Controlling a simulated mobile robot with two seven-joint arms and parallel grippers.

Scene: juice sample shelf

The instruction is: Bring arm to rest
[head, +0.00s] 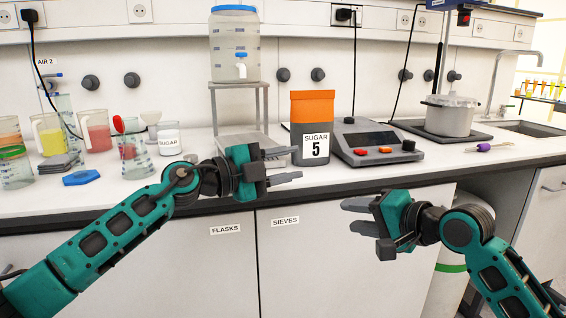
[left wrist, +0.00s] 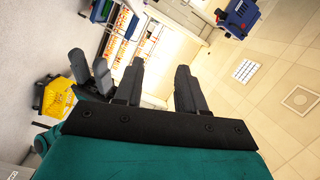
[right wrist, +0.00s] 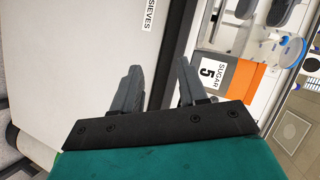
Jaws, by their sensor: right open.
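My left gripper (head: 285,166) is open and empty in the head view, in front of the counter's front part and left of the sugar bag (head: 312,128). Its two fingers stand apart in the left wrist view (left wrist: 160,70), with nothing between them. My right gripper (head: 357,216) is open and empty, lower, in front of the cabinet doors below the counter edge. Its fingers stand apart in the right wrist view (right wrist: 158,68), where the orange-topped sugar bag (right wrist: 236,80) shows beyond them on the right.
Beakers and jugs (head: 97,130) stand at the counter's left. A water dispenser (head: 235,45) stands on a metal stand behind my left gripper. A hotplate device (head: 375,145) and a pot (head: 448,115) are to the right.

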